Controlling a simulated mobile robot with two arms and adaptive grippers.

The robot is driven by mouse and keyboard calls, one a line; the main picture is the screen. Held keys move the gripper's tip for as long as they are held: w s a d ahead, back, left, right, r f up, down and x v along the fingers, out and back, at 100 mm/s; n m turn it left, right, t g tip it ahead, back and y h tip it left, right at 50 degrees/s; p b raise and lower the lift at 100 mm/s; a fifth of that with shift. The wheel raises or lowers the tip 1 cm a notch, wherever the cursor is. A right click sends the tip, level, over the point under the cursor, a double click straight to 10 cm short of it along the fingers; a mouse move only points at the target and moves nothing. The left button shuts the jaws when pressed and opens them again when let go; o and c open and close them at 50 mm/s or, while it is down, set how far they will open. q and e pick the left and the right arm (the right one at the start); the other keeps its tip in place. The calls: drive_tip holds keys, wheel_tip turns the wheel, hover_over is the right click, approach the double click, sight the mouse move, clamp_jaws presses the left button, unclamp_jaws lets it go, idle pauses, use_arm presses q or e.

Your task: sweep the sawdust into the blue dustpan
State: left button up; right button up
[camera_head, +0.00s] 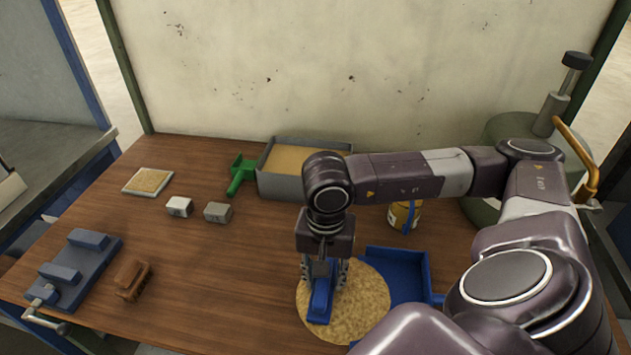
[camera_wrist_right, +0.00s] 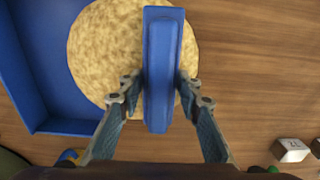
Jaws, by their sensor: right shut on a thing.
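The sawdust (camera_head: 368,303) is a round, flat tan patch on the wooden table at the front middle. It also shows in the right wrist view (camera_wrist_right: 105,50). The blue dustpan (camera_head: 402,268) lies flat on the table right beside the patch, on its right in the head view; the wrist view shows its wall at left (camera_wrist_right: 45,80). My right gripper (camera_head: 323,278) points down, shut on a long blue brush (camera_wrist_right: 162,70). The brush is over the left part of the sawdust; I cannot tell whether its underside touches. My left gripper is not in view.
A grey bin (camera_head: 300,184) with tan material and a green scoop (camera_head: 241,172) stand at the back. A jar (camera_head: 403,217) is behind the dustpan. Small grey blocks (camera_head: 218,212), a brown brush (camera_head: 132,280) and a blue vise (camera_head: 75,268) lie left. The table's middle-left is clear.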

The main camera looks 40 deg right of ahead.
drive_tip(key=shift+s+d+f+b, duration=0.1)
drive_tip(key=shift+s+d+b, duration=0.3)
drive_tip(key=shift+s+d, duration=0.45)
drive_tip(key=shift+s, duration=0.3)
drive_tip(key=shift+w+a+r+p, duration=0.25)
drive_tip(key=shift+r+p, duration=0.2)
drive_tip(key=shift+r, duration=0.6)
drive_tip(key=shift+w+a+r+p, duration=0.15)
drive_tip(key=shift+w+r+p, duration=0.25)
drive_tip(key=shift+r, duration=0.6)
drive_tip(key=shift+w+a+r+p, duration=0.2)
drive_tip(key=shift+r+p, duration=0.3)
drive_tip(key=shift+r, duration=0.55)
